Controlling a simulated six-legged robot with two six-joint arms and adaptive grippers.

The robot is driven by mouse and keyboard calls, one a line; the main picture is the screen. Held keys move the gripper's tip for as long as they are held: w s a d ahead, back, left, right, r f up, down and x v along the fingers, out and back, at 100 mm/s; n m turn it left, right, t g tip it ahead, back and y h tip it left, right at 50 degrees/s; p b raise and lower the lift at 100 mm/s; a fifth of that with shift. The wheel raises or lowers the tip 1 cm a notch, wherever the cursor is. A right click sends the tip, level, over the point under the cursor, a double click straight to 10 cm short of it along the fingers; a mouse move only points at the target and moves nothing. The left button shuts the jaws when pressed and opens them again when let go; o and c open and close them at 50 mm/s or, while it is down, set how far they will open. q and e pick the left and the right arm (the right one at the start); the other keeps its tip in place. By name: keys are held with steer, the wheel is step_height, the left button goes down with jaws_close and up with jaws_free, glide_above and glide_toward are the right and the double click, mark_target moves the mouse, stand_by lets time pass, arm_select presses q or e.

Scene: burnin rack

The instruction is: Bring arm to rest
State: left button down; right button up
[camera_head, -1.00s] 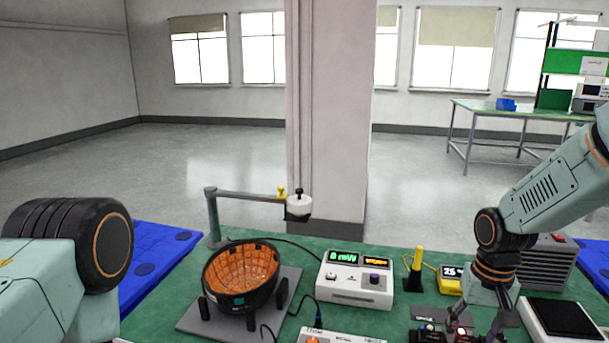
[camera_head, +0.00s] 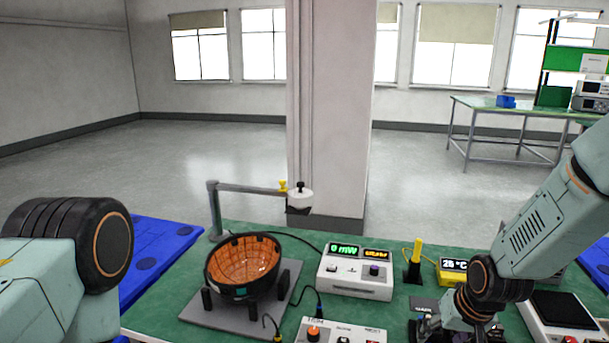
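My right arm comes in from the right and reaches down to the front right of the green bench (camera_head: 190,310). Its gripper is at or below the lower edge of the picture, and its fingers are not visible. My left arm shows at the left edge as a large black and teal joint, and its gripper is out of view.
A white meter (camera_head: 352,281) reads 0 mW. A yellow display (camera_head: 453,270) reads 25 °C, beside a yellow-handled tool in a black stand (camera_head: 414,267). A white control box (camera_head: 325,332) is at the front. Blue mats (camera_head: 160,245) lie left. A far table (camera_head: 480,103) stands behind.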

steer(key=s+a+f+g+b, duration=0.1)
steer(key=s+f+b, duration=0.1)
steer(key=s+f, duration=0.6)
steer(key=s+a+f+g+b, duration=0.1)
steer(key=s+f+b, duration=0.2)
steer(key=s+f, duration=0.5)
steer(key=s+a+f+n+g+b, duration=0.1)
steer(key=s+f, duration=0.6)
steer(key=s, duration=1.1)
steer(key=shift+s+a+f+g+h+b, duration=0.25)
steer(key=shift+a+f+g+h+b, duration=0.25)
steer(key=shift+b, duration=0.6)
